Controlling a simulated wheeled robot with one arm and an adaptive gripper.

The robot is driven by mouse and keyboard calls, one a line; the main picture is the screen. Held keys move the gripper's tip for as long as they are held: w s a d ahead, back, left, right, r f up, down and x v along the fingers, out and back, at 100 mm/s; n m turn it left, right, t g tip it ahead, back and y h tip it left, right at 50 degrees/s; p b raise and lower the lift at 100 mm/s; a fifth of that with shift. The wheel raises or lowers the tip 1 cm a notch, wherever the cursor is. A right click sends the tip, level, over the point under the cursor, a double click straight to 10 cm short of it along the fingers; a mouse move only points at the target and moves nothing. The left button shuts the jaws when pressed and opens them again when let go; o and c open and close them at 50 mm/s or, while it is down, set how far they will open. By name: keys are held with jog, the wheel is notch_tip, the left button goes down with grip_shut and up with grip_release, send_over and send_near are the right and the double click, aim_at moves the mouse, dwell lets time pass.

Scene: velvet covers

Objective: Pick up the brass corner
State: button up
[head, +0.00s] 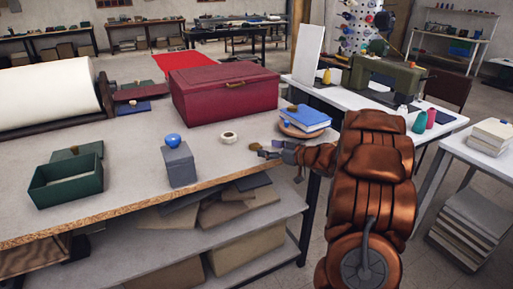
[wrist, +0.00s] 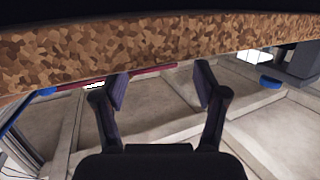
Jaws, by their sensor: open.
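I cannot make out the brass corner for certain. A small brownish-gold piece (head: 292,108) lies on top of the blue book (head: 308,118) in the head view, but it is too small to identify. My gripper (head: 263,151) is at the right end of the worktable, in front of the book stack, and looks empty. In the wrist view my gripper (wrist: 160,88) shows two dark fingers spread apart with nothing between them. The table's chipboard edge (wrist: 150,50) crosses the top of that view.
The worktable (head: 130,160) bears a dark red box (head: 225,92), a white tape roll (head: 228,137), a grey block (head: 180,165) with a blue ball (head: 173,139), and a green open box (head: 65,185). A white table (head: 345,102) with a sewing machine (head: 385,78) stands behind right.

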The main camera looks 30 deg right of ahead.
aim_at(258, 145)
jog(key=shift+x, duration=2.6)
jog(key=shift+d, duration=0.1)
jog(key=c, duration=1)
jog(key=shift+r, duration=0.1)
